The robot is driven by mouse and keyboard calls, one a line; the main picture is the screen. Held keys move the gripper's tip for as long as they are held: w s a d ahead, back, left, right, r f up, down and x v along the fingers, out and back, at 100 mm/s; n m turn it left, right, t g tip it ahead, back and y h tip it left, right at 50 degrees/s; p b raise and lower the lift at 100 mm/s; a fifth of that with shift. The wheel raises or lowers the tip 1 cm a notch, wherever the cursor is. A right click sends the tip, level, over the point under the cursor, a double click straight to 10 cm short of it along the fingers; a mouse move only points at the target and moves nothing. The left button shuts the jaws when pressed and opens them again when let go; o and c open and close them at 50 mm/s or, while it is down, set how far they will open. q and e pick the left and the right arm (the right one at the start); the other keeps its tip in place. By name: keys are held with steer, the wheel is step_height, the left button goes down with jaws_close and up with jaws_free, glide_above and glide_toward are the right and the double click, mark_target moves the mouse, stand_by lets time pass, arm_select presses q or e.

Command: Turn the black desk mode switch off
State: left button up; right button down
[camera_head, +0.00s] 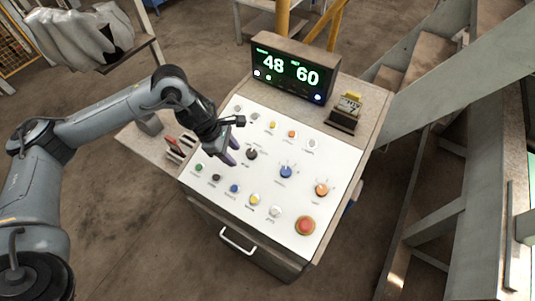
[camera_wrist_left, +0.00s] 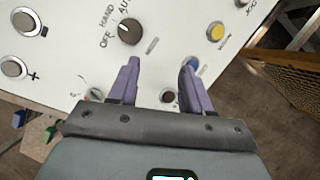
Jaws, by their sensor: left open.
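The black desk mode switch (camera_head: 251,154) is a round knob on the white sloping panel of the desk, left of the blue knob. In the left wrist view the black knob (camera_wrist_left: 130,31) has the labels OFF, HAND and AUTO around it. I cannot tell clearly which label it points at. My left gripper (camera_head: 231,152) is just left of the knob in the head view, above the panel. In the left wrist view its purple fingers (camera_wrist_left: 160,64) are apart with nothing between them, and the knob lies beyond the left fingertip. My right gripper is not in view.
A blue knob (camera_head: 286,172), an orange knob (camera_head: 321,190) and a red mushroom button (camera_head: 305,226) are on the panel. Several coloured buttons line its edges. A display (camera_head: 288,70) reads 48 and 60. Metal stairs (camera_head: 440,110) stand at right.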

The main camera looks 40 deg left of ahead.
mark_target(250, 152)
arm_select(q)
step_height(250, 152, up, 3)
steer(key=w+a+t, duration=0.1)
steer(key=w+a, duration=0.1)
steer(key=w, duration=0.1)
steer(key=p+x, duration=0.1)
steer(key=x, duration=0.8)
steer(key=shift+w+d+f+p, duration=0.2)
steer(key=shift+d+p, duration=0.05)
steer(key=shift+p, duration=0.1)
steer(key=c, duration=0.8)
steer(key=shift+o, duration=0.2)
